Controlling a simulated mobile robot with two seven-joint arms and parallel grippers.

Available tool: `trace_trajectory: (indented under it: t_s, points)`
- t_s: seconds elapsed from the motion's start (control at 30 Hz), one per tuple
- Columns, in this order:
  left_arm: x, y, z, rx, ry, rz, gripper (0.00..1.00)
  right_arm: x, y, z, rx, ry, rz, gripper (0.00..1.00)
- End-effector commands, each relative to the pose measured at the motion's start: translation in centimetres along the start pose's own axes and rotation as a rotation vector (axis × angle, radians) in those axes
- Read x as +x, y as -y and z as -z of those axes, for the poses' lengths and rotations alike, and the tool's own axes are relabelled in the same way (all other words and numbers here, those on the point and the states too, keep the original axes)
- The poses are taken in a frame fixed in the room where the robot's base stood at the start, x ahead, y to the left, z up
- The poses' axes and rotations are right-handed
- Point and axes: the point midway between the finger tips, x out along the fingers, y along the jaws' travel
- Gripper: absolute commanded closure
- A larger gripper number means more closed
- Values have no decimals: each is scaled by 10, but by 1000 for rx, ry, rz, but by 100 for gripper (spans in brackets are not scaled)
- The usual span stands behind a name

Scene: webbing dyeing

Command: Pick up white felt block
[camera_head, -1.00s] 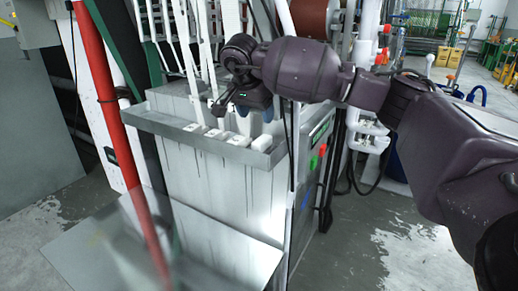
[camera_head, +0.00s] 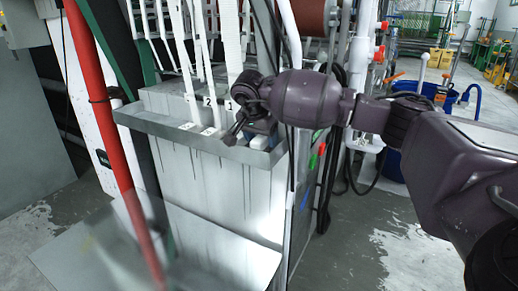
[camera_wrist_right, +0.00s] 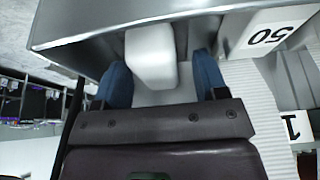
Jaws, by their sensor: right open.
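The white felt block (camera_wrist_right: 150,55) lies between the two blue fingers of my right gripper (camera_wrist_right: 158,72) in the right wrist view, with a gap visible on both sides. It sits against the metal wall of the tray. In the head view my right gripper (camera_head: 250,134) is down at the right end of the metal tray (camera_head: 180,141), its fingers mostly hidden by the wrist. A small white part, probably the block (camera_head: 263,141), shows just below the wrist. The right gripper is open. My left gripper is not in view.
White webbing strips (camera_head: 198,60) with number tags hang down to the tray, close left of the gripper. A white piece marked 50 (camera_wrist_right: 265,32) lies beside the block in the wrist view. A red pole (camera_head: 100,110) stands left; dark cables hang right of the tray.

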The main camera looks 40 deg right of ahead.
Motion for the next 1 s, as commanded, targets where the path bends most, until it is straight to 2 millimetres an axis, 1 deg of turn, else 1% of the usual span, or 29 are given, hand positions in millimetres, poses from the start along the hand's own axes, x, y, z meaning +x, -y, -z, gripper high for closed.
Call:
trace_trajectory:
  t_s: [0.07,0.23,0.27,0.6,0.63,0.87,0.97,1.0]
  points:
    - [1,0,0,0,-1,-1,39,5,0,0,1,-1,-1,34]
    - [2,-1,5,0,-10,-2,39,3,0,1,2,-2,2,34]
    - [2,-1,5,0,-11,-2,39,3,0,1,2,-2,2,36]
    - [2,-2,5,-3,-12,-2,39,3,0,1,2,-1,2,88]
    - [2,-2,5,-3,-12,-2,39,3,0,1,2,-1,2,89]
    - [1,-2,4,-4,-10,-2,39,1,0,1,2,-1,3,89]
    - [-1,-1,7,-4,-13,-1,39,-6,0,1,2,-2,6,89]
    - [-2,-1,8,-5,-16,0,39,-12,0,2,3,-2,8,89]
